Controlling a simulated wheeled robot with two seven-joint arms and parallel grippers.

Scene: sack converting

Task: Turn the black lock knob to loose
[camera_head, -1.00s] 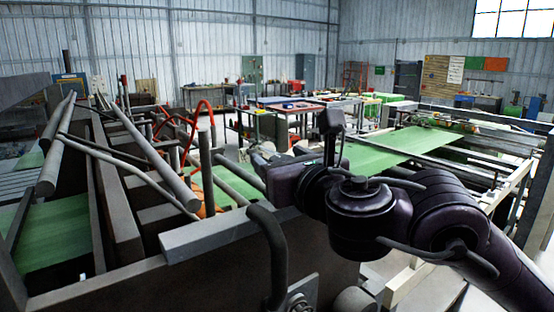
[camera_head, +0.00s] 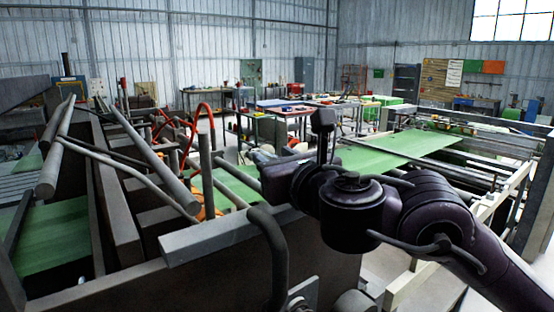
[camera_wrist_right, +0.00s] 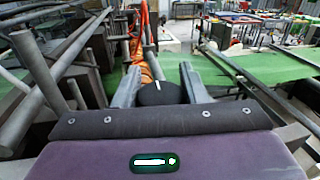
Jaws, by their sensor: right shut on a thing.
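The black lock knob (camera_wrist_right: 158,94) is a round dark disc in the right wrist view, just beyond the gripper's palm. A thin white mark shows at its top edge. My right gripper (camera_wrist_right: 160,88) has one grey finger on each side of the knob and is shut on it. In the head view, my right gripper's dark body (camera_head: 278,182) is beside the machine's front frame; its fingertips and the knob cannot be made out there. My left gripper is not in view.
The machine's grey front rail (camera_head: 215,232) and a bent dark bar (camera_head: 274,250) are close to my right gripper. Grey rollers (camera_head: 150,160) lie at the left. A green sheet (camera_head: 405,150) runs along the right. Worktables (camera_head: 285,108) stand farther back.

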